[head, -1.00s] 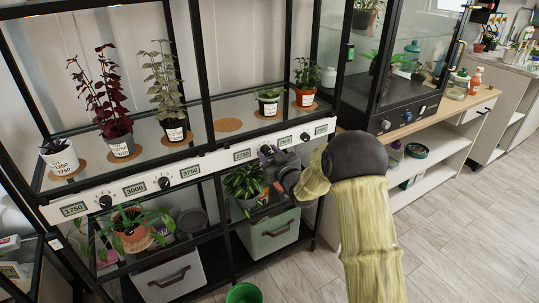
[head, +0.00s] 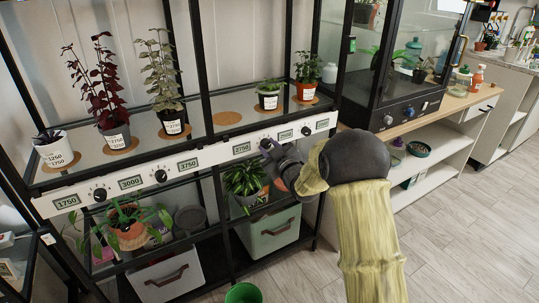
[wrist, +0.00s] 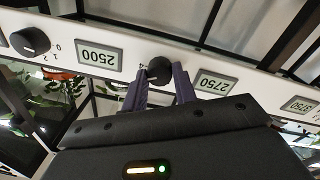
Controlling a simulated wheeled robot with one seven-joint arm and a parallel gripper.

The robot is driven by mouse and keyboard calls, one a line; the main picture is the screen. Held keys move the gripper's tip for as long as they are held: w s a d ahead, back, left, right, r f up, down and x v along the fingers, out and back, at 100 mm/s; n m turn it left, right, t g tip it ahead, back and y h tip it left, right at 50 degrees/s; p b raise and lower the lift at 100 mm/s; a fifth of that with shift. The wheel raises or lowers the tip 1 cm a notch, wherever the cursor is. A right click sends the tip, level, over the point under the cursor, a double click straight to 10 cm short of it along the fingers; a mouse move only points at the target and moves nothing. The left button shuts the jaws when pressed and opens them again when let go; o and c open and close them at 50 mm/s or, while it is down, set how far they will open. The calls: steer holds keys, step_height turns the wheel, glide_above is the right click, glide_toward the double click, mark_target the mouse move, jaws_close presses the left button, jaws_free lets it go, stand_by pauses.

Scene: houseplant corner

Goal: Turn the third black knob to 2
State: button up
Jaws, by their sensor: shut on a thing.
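A white panel strip (head: 210,156) on the plant rack carries several black knobs between green number displays. The third black knob from the left (head: 266,143) sits between the displays reading 2750 (head: 241,147) and 2500 (head: 286,134). In the wrist view, where the panel appears upside down, this knob (wrist: 159,69) is between my two fingertips. My gripper (head: 270,148) is shut on it; in the wrist view the purple fingers (wrist: 158,84) flank it. The scale marks around this knob are mostly hidden, so its setting cannot be read.
The fourth knob (head: 306,131) is close to the right of my gripper. Potted plants stand on the glass shelf above. A leafy plant (head: 244,180) and a green bin (head: 270,233) are below my gripper. A glass cabinet (head: 400,60) stands right.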

steer(key=n+b, duration=0.3)
steer(key=shift+f, duration=0.4)
steer(key=n+b, duration=0.4)
steer(key=shift+n+y+b, duration=0.3)
steer(key=shift+b, duration=0.1)
steer(key=n+b, duration=0.3)
steer(key=shift+a+r+n+b, duration=0.1)
steer(key=shift+n+b, duration=0.75)
steer(key=shift+n, duration=0.25)
steer(key=o, duration=1)
steer(key=shift+r, duration=0.1)
steer(key=shift+s+r, duration=0.1)
